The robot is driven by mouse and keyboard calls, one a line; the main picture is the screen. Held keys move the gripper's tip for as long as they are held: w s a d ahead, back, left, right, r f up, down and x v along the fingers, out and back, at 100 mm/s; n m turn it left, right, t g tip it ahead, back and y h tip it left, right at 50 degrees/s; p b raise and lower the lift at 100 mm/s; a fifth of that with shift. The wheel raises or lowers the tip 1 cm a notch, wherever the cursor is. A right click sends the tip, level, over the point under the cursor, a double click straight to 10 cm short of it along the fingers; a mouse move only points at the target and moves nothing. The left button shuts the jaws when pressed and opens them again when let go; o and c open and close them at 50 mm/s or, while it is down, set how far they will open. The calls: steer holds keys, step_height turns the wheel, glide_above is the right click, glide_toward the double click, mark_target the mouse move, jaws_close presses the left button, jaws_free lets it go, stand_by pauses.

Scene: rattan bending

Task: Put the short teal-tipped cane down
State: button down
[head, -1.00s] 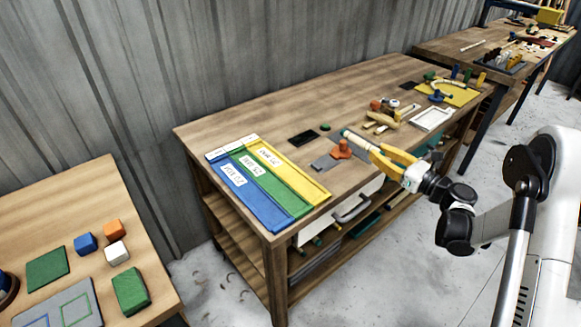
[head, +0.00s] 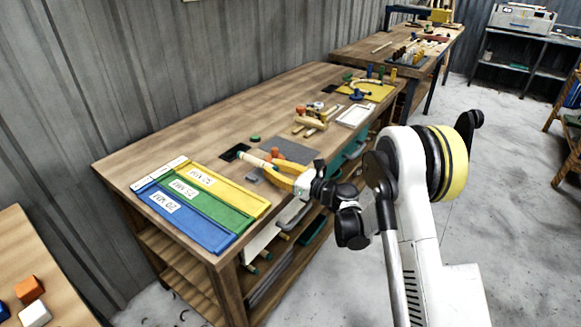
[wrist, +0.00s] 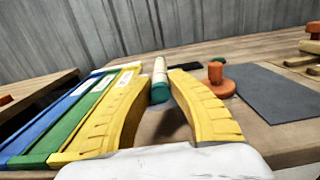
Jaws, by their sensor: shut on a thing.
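The short cane (head: 256,161) is pale with a teal tip. It lies between the yellow fingers of my gripper (head: 274,169) and juts out to the left over the workbench. In the wrist view the cane (wrist: 160,72) stands between the fingertips of my gripper (wrist: 160,88), with a teal end (wrist: 160,94) facing the camera. My gripper is shut on it, near the bench's front side. Whether the cane touches the bench top is unclear.
A tray with labelled blue (head: 205,232), green (head: 222,214) and yellow (head: 238,194) lanes lies left of my gripper. A grey mat (head: 292,148) and an orange peg with a round base (wrist: 217,86) are close by. A black pad (head: 235,152) lies behind the cane.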

mark_target(270, 183)
steer(key=f, duration=0.1)
steer(key=a+f+b, duration=0.1)
steer(key=f, duration=0.1)
steer(key=shift+f, duration=0.1)
steer(key=shift+f+b, duration=0.55)
steer(key=c, duration=1.4)
jaws_free()
steer(key=shift+o, duration=0.2)
